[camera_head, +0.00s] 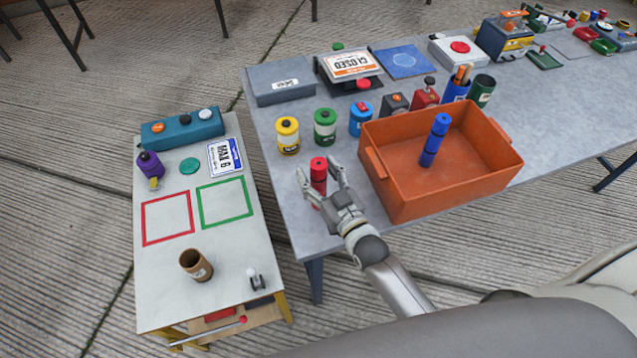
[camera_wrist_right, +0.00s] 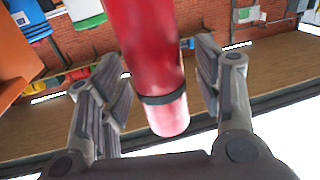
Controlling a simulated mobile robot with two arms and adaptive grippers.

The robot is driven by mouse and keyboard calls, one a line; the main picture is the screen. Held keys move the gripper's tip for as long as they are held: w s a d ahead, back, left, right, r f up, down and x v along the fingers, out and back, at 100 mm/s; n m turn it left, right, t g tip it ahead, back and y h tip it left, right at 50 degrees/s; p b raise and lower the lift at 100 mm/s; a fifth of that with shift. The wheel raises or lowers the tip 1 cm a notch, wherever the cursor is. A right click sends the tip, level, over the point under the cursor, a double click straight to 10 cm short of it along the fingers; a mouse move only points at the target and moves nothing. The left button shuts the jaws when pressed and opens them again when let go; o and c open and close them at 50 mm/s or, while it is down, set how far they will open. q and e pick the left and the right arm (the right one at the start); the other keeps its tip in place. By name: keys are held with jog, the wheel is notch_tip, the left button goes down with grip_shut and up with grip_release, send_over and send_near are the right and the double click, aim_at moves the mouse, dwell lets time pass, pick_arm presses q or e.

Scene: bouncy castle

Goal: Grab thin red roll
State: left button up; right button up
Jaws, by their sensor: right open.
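The thin red roll (camera_head: 318,176) stands upright on the grey table, left of the orange crate. My right gripper (camera_head: 321,181) is open around it, with a finger on either side in the head view. In the right wrist view the red roll (camera_wrist_right: 150,60) fills the space between the open fingers of my right gripper (camera_wrist_right: 163,88), with a dark band near its lower end. I cannot tell whether either finger touches it. My left gripper is not in view.
The orange crate (camera_head: 395,190) holds a blue roll (camera_head: 434,140) and stands close to my right gripper. Yellow (camera_head: 288,136), green (camera_head: 325,127) and blue (camera_head: 361,119) canisters stand behind the red roll. A lower white table (camera_head: 165,285) is at the left.

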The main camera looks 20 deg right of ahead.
jog(key=c, duration=1.1)
jog(key=shift+c, duration=0.4)
jog(key=shift+r, duration=0.1)
